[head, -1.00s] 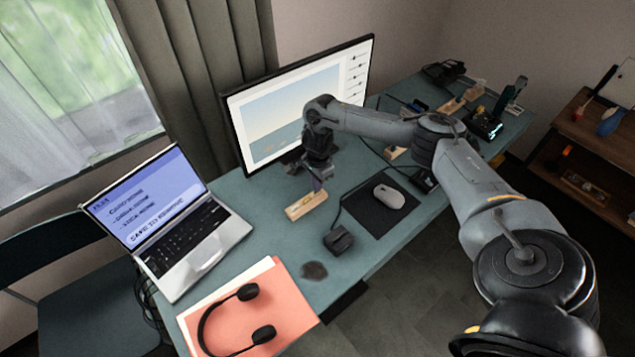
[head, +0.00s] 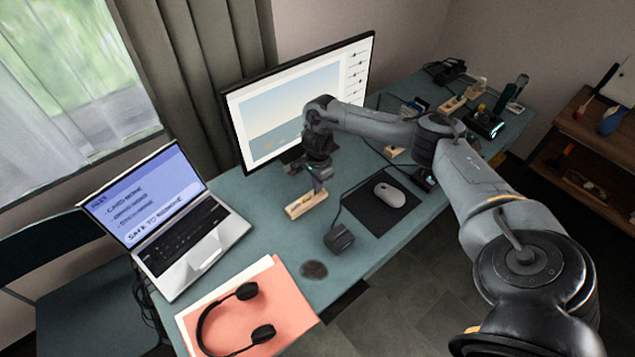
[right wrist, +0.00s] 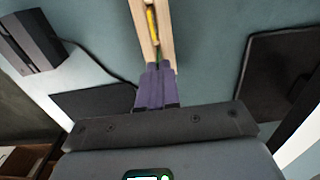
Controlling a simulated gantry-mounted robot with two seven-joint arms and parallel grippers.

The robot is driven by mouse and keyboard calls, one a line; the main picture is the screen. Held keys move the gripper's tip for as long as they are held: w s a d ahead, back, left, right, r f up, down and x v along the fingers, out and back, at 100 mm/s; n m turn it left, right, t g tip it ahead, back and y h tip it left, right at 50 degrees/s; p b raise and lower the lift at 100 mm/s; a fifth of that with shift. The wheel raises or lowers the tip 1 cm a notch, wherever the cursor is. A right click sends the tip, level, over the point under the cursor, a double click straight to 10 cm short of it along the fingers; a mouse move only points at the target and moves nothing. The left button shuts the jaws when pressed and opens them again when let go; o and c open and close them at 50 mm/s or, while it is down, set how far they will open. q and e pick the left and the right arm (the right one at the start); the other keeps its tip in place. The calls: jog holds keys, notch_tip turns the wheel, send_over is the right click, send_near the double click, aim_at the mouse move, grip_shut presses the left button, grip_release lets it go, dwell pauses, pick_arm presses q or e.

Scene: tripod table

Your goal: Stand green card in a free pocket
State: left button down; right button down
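A wooden slotted card holder (head: 306,204) stands on the teal desk in front of the monitor. It also shows in the right wrist view (right wrist: 166,22), with a yellow strip (right wrist: 152,25) in its slot. My right gripper (head: 319,187) is just above the holder in the head view. In the right wrist view its two purple fingers (right wrist: 157,68) are close together at the holder's slot. A thin green edge, seemingly the green card (right wrist: 158,56), shows at the fingertips; most of it is hidden. My left gripper is not in view.
A black mouse mat (head: 381,209) with a grey mouse (head: 390,194) lies right of the holder. A small black box (head: 339,238) with a cable stands in front. A laptop (head: 165,225) and headphones (head: 240,320) are at left. Other gadgets crowd the desk's far right end.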

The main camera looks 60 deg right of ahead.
jog(key=shift+f+b, duration=0.75)
jog(key=shift+f, duration=0.25)
jog(key=c, duration=1.3)
grip_release()
jog(key=shift+r, duration=0.1)
jog(key=shift+r, duration=0.55)
notch_tip(320, 180, up, 10)
jog(key=p, duration=0.5)
jog(key=shift+f, duration=0.15)
